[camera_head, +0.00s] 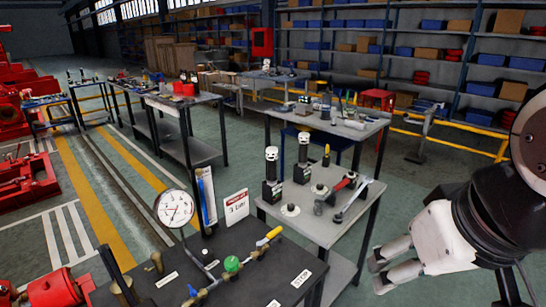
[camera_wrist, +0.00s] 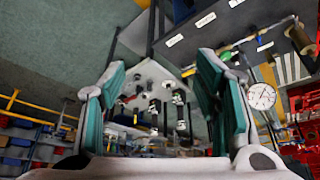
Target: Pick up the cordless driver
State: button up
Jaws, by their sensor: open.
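Two upright black tools with white tops stand on a small grey table (camera_head: 335,230) in the head view. The left one (camera_head: 272,180) and the right one (camera_head: 303,160) both look like cordless drivers; I cannot tell which the task means. In the wrist view, small dark-and-white shapes on this table show between my fingers, too small to identify surely. My gripper (camera_head: 376,265) is at the lower right of the head view, right of the table and apart from the tools. Its teal-padded fingers (camera_wrist: 160,72) are spread and empty.
A red-handled tool (camera_head: 340,188), a wrench-like bar (camera_head: 352,200) and a white disc (camera_head: 290,210) share the table. A dark bench (camera_head: 250,285) with a pressure gauge (camera_head: 175,208) and valves stands in front. A yellow rail (camera_head: 480,128) runs behind.

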aim_at(304, 138)
jog(key=i+l, duration=0.2)
jog(key=i+l+u, duration=0.1)
jog(key=l, duration=0.35)
jog(key=i+l, duration=0.45)
jog(key=l, duration=0.25)
jog(key=i+l+u, duration=0.1)
jog(key=i+l, duration=0.3)
jog(key=l, duration=0.25)
jog(key=i+l, duration=0.15)
jog(key=l, duration=0.2)
jog(key=u, duration=0.05)
